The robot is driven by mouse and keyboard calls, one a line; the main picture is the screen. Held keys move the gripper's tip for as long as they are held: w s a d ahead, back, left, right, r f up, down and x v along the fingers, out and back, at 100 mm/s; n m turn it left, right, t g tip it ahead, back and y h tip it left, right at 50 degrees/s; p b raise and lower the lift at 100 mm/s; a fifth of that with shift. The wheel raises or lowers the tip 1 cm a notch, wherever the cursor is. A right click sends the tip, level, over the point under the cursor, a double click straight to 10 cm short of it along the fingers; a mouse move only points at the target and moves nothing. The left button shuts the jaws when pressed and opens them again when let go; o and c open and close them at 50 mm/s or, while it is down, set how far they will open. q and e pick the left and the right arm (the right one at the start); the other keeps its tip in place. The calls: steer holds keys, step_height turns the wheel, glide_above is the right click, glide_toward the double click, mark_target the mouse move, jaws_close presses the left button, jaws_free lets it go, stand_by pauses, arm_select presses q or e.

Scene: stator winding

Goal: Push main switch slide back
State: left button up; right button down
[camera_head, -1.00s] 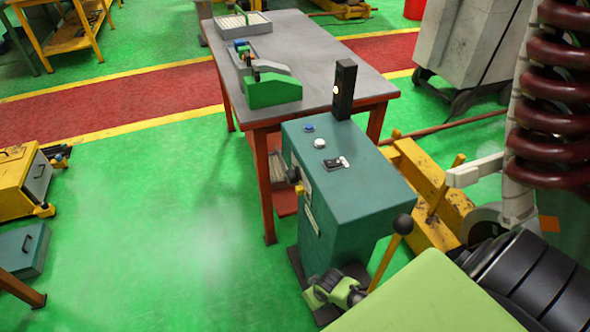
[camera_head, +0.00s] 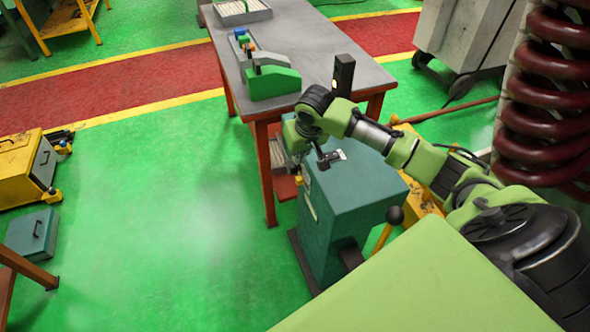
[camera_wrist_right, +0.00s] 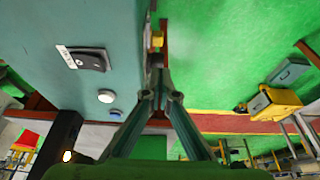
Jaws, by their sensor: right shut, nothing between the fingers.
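A black switch with a white label lies on top of the teal cabinet (camera_head: 375,185) and shows clearly in the right wrist view (camera_wrist_right: 88,60). In the head view my right arm partly covers it. A small yellow part (camera_wrist_right: 157,40) sits at the cabinet's left side; I cannot tell which of these is the main switch slide. My right gripper (camera_head: 296,162) hangs at the cabinet's far left edge. In the right wrist view its fingers (camera_wrist_right: 162,88) come together, shut and empty, apart from the black switch. Contact with the side part cannot be told. My left gripper is not in view.
A white button (camera_wrist_right: 105,96) and a blue button (camera_wrist_right: 115,113) are on the cabinet top. A black post (camera_head: 343,72) with a lit lamp stands behind. A grey table (camera_head: 310,45) holds a green device (camera_head: 273,83). Open green floor lies left of the cabinet.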

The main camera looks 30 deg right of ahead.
mark_target(297, 179)
steer(key=shift+f, duration=0.15)
arm_select(q)
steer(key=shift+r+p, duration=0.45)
steer(key=shift+p, duration=0.05)
arm_select(e)
steer(key=x, duration=0.9)
steer(key=shift+w+f, duration=0.2)
steer(key=shift+f, duration=0.15)
steer(key=shift+s+a+r+p, duration=0.1)
steer(key=shift+s+p, duration=0.15)
steer(key=shift+p, duration=0.2)
steer(key=shift+s+a+p, duration=0.2)
steer(key=shift+s+p, duration=0.5)
steer(key=shift+s, duration=0.25)
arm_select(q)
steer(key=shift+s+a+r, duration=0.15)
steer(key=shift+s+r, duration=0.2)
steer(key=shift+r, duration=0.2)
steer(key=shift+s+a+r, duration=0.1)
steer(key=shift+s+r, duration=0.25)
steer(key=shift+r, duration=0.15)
arm_select(e)
steer(key=shift+f, duration=0.25)
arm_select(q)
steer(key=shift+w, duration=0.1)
